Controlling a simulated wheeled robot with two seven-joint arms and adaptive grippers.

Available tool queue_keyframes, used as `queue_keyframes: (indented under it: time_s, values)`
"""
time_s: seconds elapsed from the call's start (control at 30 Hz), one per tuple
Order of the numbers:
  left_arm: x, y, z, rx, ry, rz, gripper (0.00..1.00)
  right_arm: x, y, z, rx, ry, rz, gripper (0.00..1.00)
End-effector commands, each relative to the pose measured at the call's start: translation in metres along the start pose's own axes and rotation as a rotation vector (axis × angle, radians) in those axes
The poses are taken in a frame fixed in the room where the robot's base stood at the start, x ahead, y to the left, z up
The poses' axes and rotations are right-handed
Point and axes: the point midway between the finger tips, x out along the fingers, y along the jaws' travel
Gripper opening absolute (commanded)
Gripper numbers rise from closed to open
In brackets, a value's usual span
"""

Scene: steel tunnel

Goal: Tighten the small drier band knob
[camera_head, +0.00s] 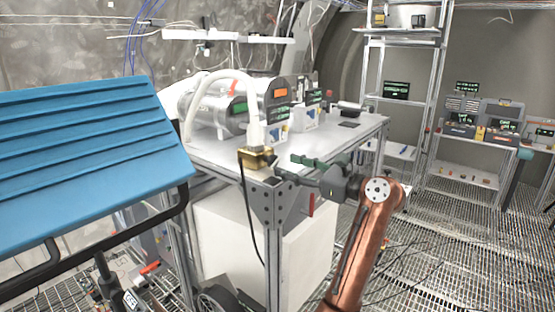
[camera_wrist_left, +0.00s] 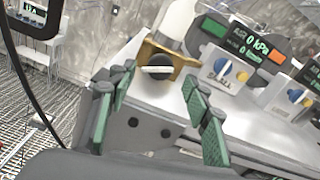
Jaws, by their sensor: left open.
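A white upright drier (camera_head: 259,126) stands at the near corner of the bench with a brass band (camera_head: 256,158) around its base. In the left wrist view the brass band (camera_wrist_left: 175,57) shows a small dark knob (camera_wrist_left: 157,60) with a pale bar across its front. I cannot pick the knob out clearly in the head view. My left gripper (camera_head: 290,168) is open, its green fingers pointing at the band from the right. In the left wrist view the fingertips (camera_wrist_left: 160,78) are on either side of the knob, apart from it, with nothing between them. My right gripper is not in view.
The bench (camera_head: 215,152) carries metal cylinders and gauge units with blue and yellow knobs (camera_wrist_left: 223,67) close beside the drier. A black cable (camera_head: 247,215) hangs from the band's corner. A blue ribbed panel (camera_head: 90,145) fills the left. Grating floor (camera_head: 440,250) lies open at right.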

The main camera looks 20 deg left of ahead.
Motion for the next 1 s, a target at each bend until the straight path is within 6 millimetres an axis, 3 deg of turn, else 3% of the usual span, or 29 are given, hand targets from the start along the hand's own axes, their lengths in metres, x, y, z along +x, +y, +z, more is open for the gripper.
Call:
queue_keyframes:
  time_s: [0.13,0.3,0.5,0.7,1.0]
  values:
    - [0.024,-0.002,0.002,0.001,0.0,-0.002,0.45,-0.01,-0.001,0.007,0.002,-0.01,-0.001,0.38]
    - [0.044,-0.002,0.002,0.0,-0.001,-0.002,0.45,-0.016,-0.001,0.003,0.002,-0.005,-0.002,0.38]
    - [0.052,-0.001,0.001,0.0,-0.002,-0.002,0.45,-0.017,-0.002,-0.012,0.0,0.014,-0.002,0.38]
    - [0.053,0.0,0.001,0.0,-0.002,-0.001,0.45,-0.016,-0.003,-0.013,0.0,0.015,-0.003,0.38]
    - [0.054,0.0,0.001,0.0,-0.002,0.0,0.25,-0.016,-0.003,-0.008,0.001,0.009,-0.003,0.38]
